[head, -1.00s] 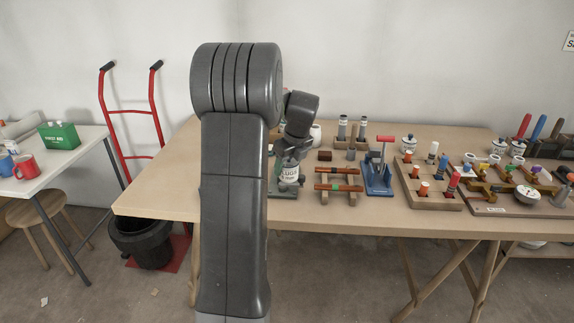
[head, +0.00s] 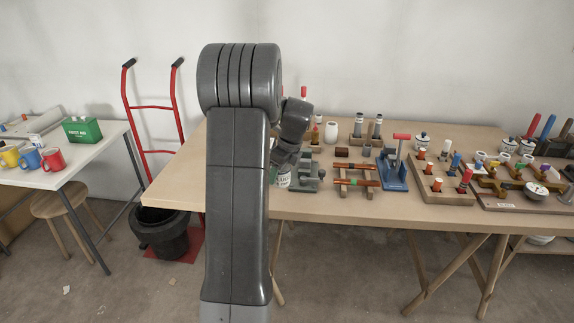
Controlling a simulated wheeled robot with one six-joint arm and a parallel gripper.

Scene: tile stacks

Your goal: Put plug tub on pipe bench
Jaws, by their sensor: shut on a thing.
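My gripper (head: 281,164) is shut on a small white tub (head: 284,180) with dark lettering and a green band. My own arm hides part of the tub and most of the fingers. The tub is roughly upright at the front left part of the wooden bench (head: 240,203), just left of a grey vise-like block. I cannot tell whether its base touches the bench top. The bench carries red-brown pipes on a wooden rack (head: 355,183).
The grey block (head: 307,180), a blue press (head: 394,175) and a peg block (head: 440,190) crowd the bench. Lidded tubs (head: 422,142) stand farther back. A white table (head: 90,160) with mugs, a red hand truck (head: 150,107) and a black bucket (head: 163,232) are left.

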